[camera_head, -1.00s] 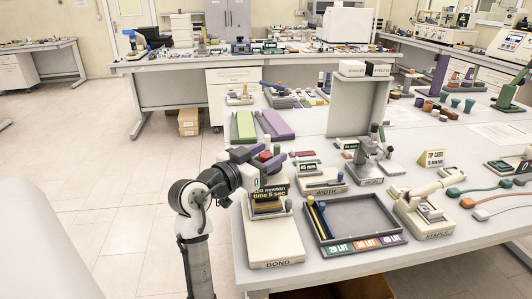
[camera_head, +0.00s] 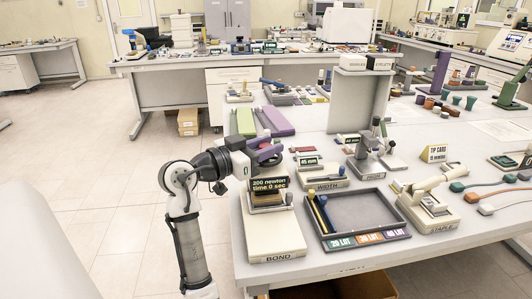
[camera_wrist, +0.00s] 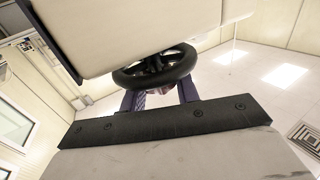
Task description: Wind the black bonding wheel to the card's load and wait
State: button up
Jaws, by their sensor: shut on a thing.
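The black bonding wheel (camera_wrist: 154,82) is a spoked ring in the wrist view, below a pale machine body. My gripper (camera_wrist: 160,95) is shut on it, with a purple finger at either side of its near rim. In the head view my gripper (camera_head: 266,150) is at the top of the BOND press (camera_head: 276,238), and the arm hides much of the wheel. The press's dark display (camera_head: 269,184) reads 200 newton, time 0 sec in yellow.
The WIDTH device (camera_head: 322,183) and a grey tray (camera_head: 370,240) with several coloured labels stand right of the press. The STAPLE device (camera_head: 428,211) is farther right. A grey upright panel (camera_head: 353,105) rises behind. Floor is clear left of the bench.

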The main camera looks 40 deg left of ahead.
jog(key=o, duration=1)
jog(key=shift+c, duration=0.2)
jog(key=b+v, duration=0.3)
jog(key=v, duration=1.1)
